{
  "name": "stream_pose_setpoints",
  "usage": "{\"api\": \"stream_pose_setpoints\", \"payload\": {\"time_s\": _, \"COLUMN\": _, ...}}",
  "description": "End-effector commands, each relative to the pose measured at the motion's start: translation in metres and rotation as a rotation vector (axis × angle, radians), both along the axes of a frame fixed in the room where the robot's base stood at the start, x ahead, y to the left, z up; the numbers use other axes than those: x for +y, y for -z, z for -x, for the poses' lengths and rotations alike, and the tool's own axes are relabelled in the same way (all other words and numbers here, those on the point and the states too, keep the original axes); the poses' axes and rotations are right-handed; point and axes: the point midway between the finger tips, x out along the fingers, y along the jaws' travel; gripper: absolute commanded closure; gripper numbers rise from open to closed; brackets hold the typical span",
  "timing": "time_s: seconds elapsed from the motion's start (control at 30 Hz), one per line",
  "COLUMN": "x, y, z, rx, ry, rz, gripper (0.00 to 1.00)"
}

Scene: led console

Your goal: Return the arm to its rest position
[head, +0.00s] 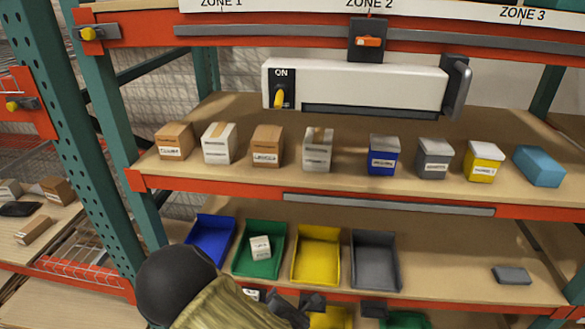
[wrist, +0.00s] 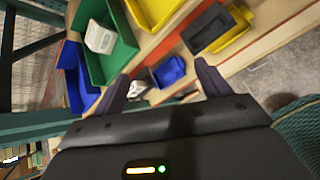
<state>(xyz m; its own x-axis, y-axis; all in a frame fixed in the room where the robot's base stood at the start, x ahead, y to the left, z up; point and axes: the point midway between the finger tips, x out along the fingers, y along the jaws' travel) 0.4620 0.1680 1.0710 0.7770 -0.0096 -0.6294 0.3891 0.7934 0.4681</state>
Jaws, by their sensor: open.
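My gripper (wrist: 162,85) is open in the wrist view, with its two dark fingers apart and no object held between them. In the head view my gripper (head: 305,308) shows small and dark at the bottom, in front of the bins on the lower shelf. My arm, with a black rounded joint and a tan sleeve, comes in from the bottom left. In the wrist view the green bin (wrist: 110,50) with a white box (wrist: 99,37) lies beyond the left finger.
The lower shelf holds a blue bin (head: 209,241), green bin (head: 273,269), yellow bin (head: 316,256) and grey bin (head: 375,262). Several boxes stand above, under a white console (head: 360,85) with a yellow switch (head: 279,97). A green post (head: 75,130) stands left of my arm.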

Motion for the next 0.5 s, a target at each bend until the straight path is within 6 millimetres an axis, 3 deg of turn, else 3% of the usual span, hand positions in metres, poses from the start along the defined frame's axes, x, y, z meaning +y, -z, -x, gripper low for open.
{"api": "stream_pose_setpoints", "payload": {"time_s": 0.27, "x": -0.043, "y": -0.003, "z": 0.011, "rx": 0.221, "ry": 0.568, "rz": -0.470, "gripper": 0.24}}
{"api": "stream_pose_setpoints", "payload": {"time_s": 0.5, "x": -0.079, "y": -0.027, "z": 0.030, "rx": 0.343, "ry": 1.062, "rz": -0.823, "gripper": 0.24}}
